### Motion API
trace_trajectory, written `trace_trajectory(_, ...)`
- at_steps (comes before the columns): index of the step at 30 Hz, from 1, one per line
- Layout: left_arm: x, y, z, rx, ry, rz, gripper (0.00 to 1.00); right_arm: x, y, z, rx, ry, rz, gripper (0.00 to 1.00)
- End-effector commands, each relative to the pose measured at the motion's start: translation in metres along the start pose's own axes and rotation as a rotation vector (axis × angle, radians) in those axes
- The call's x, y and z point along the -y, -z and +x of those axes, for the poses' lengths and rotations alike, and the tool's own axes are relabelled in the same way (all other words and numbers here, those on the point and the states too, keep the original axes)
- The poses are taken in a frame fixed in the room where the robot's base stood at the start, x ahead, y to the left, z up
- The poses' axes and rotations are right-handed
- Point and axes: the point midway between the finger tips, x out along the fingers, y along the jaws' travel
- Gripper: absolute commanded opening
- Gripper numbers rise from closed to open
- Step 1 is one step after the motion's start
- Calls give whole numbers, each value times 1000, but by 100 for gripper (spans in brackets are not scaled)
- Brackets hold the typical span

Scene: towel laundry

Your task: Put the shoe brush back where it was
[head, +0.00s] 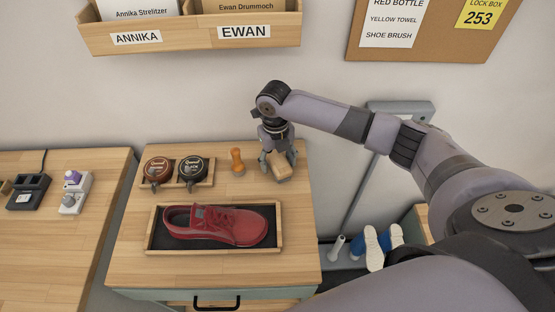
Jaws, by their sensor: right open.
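The shoe brush (283,169), a small light wooden block, is at the back right of the wooden table, at my right gripper. My right gripper (278,159) points down with its fingers apart, one on each side of the brush's rear part. I cannot tell whether the fingers touch it. The gripper partly hides the brush, and its bristles do not show clearly. My left gripper is not in view.
A red shoe (215,225) lies in a dark-lined tray (148,240) at the table's front. An orange-topped tool (237,160) stands left of the brush. Two polish tins (193,169) sit in a holder. Blue-and-white shoes (384,245) stand right of the table.

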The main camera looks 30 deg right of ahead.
Motion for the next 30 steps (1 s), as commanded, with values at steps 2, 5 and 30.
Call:
trace_trajectory(2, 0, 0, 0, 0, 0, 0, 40, 0, 0, 0, 0, 0, 0, 59)
trace_trajectory(5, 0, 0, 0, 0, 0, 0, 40, 0, 0, 0, 0, 0, 0, 59)
trace_trajectory(30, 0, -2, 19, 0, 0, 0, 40, 0, 0, -78, -1, -1, 1, 59)
